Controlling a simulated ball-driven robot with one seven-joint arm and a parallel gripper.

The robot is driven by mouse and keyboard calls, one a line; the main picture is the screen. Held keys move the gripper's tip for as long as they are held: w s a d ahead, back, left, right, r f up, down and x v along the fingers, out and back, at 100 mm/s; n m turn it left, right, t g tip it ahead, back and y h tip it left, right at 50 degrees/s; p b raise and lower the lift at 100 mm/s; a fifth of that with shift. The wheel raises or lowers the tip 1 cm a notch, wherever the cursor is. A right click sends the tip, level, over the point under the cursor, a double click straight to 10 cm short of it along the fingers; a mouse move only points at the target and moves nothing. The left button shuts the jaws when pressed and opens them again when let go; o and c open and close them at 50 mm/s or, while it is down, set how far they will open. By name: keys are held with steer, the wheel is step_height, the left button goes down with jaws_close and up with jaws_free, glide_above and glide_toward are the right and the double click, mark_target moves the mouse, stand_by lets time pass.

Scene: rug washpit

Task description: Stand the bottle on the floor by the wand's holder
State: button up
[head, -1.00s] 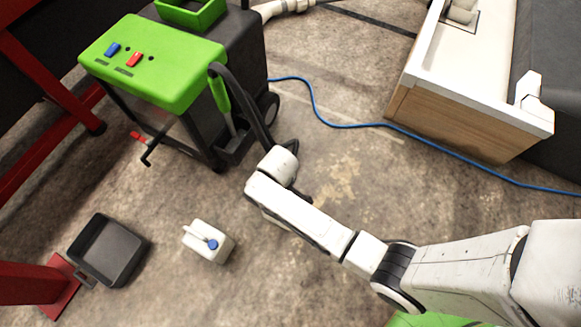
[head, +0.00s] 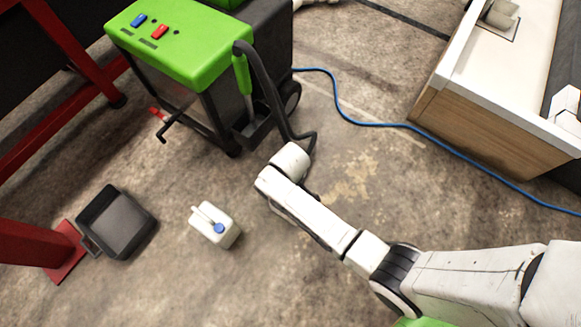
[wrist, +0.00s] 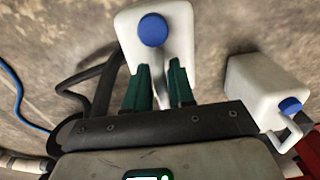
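In the wrist view a white bottle (wrist: 180,22) with a blue cap sits between the green fingers of my gripper (wrist: 159,75). The fingers are closed about its handle, and the cap faces the camera. I cannot tell its height above the floor. In the head view my arm hides this bottle and the fingers. The wand's holder (head: 254,131) is a black pocket low on the green machine, with the green-handled wand (head: 243,78) in it. The end of my arm is just right of and below it in the picture.
A second white, blue-capped bottle (head: 214,227) stands on the floor and shows in the wrist view (wrist: 262,88). A black tray (head: 118,222) lies left, by a red post (head: 30,243). A blue cable (head: 390,124) crosses the floor. Bare floor lies right of the machine.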

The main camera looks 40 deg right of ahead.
steer(key=o, duration=0.4)
steer(key=shift+c, duration=0.2)
step_height(320, 180, up, 12)
steer(key=p, duration=0.6)
steer(key=shift+r, duration=0.15)
steer(key=s+d+r+m, duration=0.2)
steer(key=s+d+r, duration=0.2)
steer(key=s+r, duration=0.2)
steer(key=s+d+r+m+t, duration=0.1)
steer(key=s+d+r+m, duration=0.1)
steer(key=s+r, duration=0.4)
steer(key=s+d, duration=0.1)
steer(key=s, duration=0.3)
steer(key=shift+s+d+r, duration=0.2)
steer(key=shift+s+d, duration=0.1)
steer(key=shift+d, duration=0.1)
